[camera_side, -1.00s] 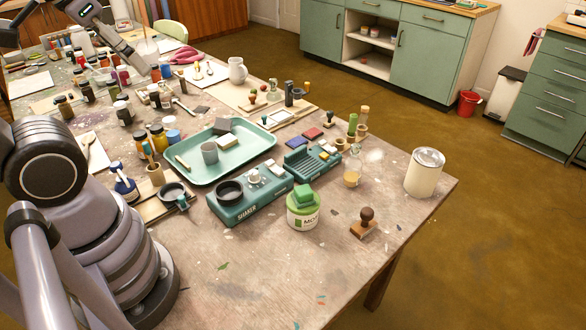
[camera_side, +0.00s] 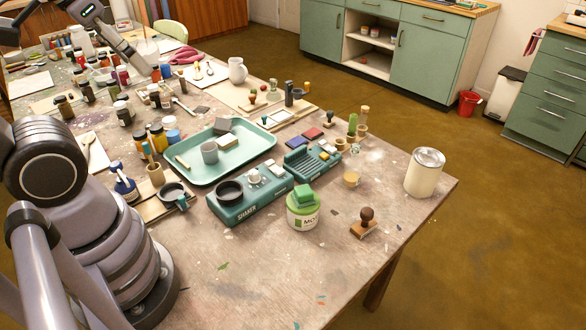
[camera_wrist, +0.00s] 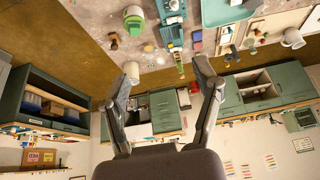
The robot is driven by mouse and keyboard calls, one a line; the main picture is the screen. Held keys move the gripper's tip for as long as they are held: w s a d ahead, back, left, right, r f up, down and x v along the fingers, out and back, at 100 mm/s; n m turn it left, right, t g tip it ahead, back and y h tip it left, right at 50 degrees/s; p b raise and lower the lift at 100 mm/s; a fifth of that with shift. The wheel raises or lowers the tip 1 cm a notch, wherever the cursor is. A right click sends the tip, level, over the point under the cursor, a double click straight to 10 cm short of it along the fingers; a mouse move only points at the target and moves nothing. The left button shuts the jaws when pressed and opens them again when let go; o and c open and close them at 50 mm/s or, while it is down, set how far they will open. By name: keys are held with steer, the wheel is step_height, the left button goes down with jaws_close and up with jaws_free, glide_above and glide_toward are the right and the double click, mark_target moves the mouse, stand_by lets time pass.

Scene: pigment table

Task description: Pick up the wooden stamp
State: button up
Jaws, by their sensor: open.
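The wooden stamp (camera_side: 366,222) stands on the table near its right front edge in the side view, with a dark round knob on top of a brown block base. In the wrist view a small brown knobbed shape, which looks like the stamp (camera_wrist: 114,41), sits at the upper left near the table edge. My gripper (camera_wrist: 166,76) is open in the wrist view, its two fingers spread wide with nothing between them. It is well away from the stamp. In the side view my arm reaches in at the upper left, and its fingers are hard to make out there.
A green-topped jar (camera_side: 303,212) stands left of the stamp, and a white can (camera_side: 424,174) stands behind it to the right. A teal shaker (camera_side: 249,201) and a green tray (camera_side: 262,148) lie farther left. Bare tabletop surrounds the stamp.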

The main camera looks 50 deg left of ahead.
steer(key=w+d+f+m+y, duration=0.2)
steer(key=w+f+m+y, duration=0.5)
steer(key=w, duration=0.3)
steer(key=w+d+f+m+y, duration=0.2)
steer(key=w+f+m+y, duration=0.45)
steer(key=w, duration=0.25)
steer(key=m+t+h, duration=1.2)
steer(key=m+t, duration=0.1)
steer(key=m, duration=0.4)
glide_toward(363, 218)
steer(key=shift+s+r, duration=0.25)
steer(key=shift+s, duration=0.85)
steer(key=shift+w+f+h, duration=0.15)
steer(key=shift+w+h, duration=0.1)
steer(key=shift+w, duration=0.05)
steer(key=w, duration=1.3)
steer(key=shift+a, duration=0.4)
